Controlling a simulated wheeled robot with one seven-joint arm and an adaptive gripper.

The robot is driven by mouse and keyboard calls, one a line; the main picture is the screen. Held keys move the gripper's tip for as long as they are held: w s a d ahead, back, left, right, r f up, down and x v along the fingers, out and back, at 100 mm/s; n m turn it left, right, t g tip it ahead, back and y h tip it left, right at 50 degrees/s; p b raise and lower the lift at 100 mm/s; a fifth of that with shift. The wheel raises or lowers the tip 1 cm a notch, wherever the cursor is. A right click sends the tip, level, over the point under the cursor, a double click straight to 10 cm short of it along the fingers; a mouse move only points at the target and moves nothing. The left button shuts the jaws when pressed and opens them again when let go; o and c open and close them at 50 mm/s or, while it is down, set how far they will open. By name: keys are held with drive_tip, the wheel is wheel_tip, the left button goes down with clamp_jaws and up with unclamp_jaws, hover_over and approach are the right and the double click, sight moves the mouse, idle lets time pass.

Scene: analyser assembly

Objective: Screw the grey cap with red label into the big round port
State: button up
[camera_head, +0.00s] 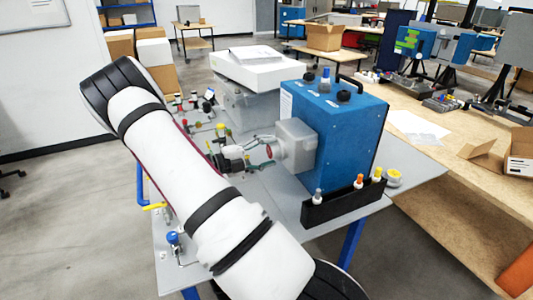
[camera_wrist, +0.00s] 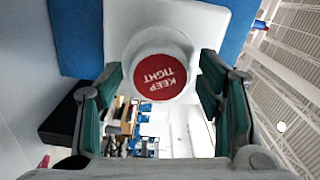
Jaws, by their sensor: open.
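The grey cap with the red label (camera_wrist: 160,77) faces the wrist camera, its "KEEP TIGHT" text upside down. It sits against the front of the light grey housing (camera_wrist: 196,22), and its red face also shows in the head view (camera_head: 269,151). The big round port is hidden behind the cap, and I cannot tell how deep the cap sits. My gripper (camera_head: 266,153) is open in front of the housing. In the wrist view, its fingers (camera_wrist: 160,85) are on both sides of the cap, with a gap to each side.
The housing projects from the blue analyser box (camera_head: 350,130). A black rack (camera_head: 330,207) with small coloured-top vials stands in front of the box. A white device (camera_head: 245,68) and several small fittings are behind my arm.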

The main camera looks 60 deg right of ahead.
drive_tip(key=n, duration=1)
drive_tip(key=c, duration=1.2)
drive_tip(key=m, duration=1.1)
drive_tip(key=shift+m, duration=0.3)
drive_tip(key=m+p, duration=0.1)
drive_tip(key=m, duration=0.5)
drive_tip(key=shift+s, duration=0.1)
drive_tip(key=m, duration=0.6)
drive_tip(key=shift+p, duration=0.4)
